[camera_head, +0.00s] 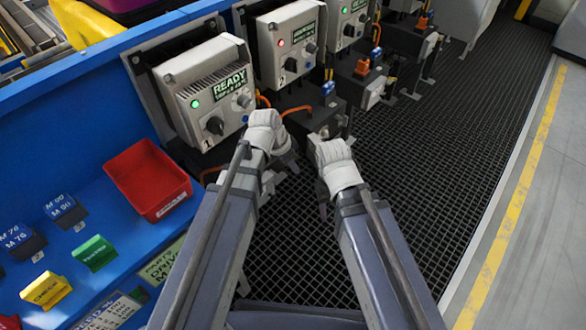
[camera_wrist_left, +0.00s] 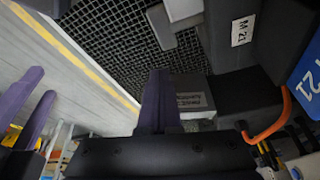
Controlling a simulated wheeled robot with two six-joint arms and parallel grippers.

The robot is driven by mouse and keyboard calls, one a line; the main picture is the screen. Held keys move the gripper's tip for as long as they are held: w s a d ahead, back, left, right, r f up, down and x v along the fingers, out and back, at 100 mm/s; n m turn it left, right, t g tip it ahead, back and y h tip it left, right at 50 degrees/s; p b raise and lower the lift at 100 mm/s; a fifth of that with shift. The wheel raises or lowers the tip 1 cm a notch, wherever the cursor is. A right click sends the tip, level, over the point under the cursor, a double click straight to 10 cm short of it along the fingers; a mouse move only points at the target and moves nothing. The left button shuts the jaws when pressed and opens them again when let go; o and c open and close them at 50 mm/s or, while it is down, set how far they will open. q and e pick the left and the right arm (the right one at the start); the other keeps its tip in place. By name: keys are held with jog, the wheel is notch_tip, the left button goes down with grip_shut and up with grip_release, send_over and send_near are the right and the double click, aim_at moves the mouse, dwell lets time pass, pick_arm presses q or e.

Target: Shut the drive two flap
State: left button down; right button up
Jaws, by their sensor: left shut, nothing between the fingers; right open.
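Drive two (camera_head: 287,50) is a grey box on the blue wall, marked 2, with a red light and a small green display. Below it is a dark motor unit (camera_head: 318,115) with a blue tag and orange cable. I cannot make out for certain which part is the flap or how it stands. My left gripper (camera_head: 284,168) is shut and empty, in front of the dark unit. In the left wrist view its fingers (camera_wrist_left: 158,100) are beside a grey labelled plate (camera_wrist_left: 196,101); I cannot tell whether they touch. My right gripper (camera_head: 322,200) is open and empty, just to the right.
Drive one (camera_head: 205,95) shows READY and a green light; drive three (camera_head: 348,22) is further back. A red tray (camera_head: 148,180) and several coloured tags lie on the blue bench. The dark grid floor (camera_head: 440,150) to the right is clear, up to a yellow line (camera_head: 520,190).

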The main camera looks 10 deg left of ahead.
pick_arm(q)
jog(key=w+d+f+b, duration=0.4)
jog(key=d+f+b, duration=0.1)
jog(key=f, duration=0.1)
jog(key=shift+f+b, duration=0.35)
jog(key=shift+f, duration=0.05)
jog(key=shift+s+d, duration=0.1)
jog(key=shift+d, duration=0.05)
